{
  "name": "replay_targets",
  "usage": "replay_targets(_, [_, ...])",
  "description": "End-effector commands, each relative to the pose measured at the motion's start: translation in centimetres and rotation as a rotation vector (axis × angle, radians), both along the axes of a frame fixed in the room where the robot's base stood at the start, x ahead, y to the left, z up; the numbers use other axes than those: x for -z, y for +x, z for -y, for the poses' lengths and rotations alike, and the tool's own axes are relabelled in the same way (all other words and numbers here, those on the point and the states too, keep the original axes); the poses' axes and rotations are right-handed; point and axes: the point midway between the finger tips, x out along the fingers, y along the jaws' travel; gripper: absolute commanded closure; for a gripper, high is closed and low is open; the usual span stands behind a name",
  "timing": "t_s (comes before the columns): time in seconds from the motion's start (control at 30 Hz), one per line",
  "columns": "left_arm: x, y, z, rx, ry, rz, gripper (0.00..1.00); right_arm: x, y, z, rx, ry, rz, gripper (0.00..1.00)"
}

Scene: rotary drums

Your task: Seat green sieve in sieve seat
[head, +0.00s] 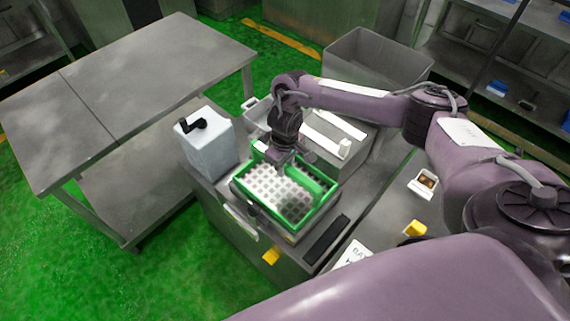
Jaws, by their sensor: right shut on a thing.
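The green sieve (318,208) is a rectangular green frame around a pale perforated sheet. It lies roughly level on top of the grey machine in the middle of the head view. The sieve seat is beneath the sieve and mostly hidden by it; I cannot tell whether the sieve rests fully in it. My right gripper (283,160) reaches down to the far side of the sieve and is shut on its rim. The fingertips are small and partly hidden. My left gripper is not in view.
A pale box with a black handle (207,150) stands left of the sieve. A grey open bin (375,60) is behind. A grey table (150,75) is at left. A yellow part (271,256) is on the machine's front, and a dark bar (327,240) lies right of the sieve.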

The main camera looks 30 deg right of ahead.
Motion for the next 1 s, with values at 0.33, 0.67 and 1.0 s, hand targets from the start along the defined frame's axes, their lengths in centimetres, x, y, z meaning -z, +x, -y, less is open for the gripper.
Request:
replay_targets(0.33, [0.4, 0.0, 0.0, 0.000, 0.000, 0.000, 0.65, 0.8, 0.1, 0.0, 0.000, 0.001, 0.002, 1.00])
replay_targets(0.67, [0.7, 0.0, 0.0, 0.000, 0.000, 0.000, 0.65, 1.6, 0.1, 0.0, 0.000, 0.002, 0.002, 1.00])
replay_targets(1.0, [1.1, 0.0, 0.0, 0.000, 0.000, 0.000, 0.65, 2.4, 0.1, -0.1, 0.000, 0.002, 0.002, 1.00])
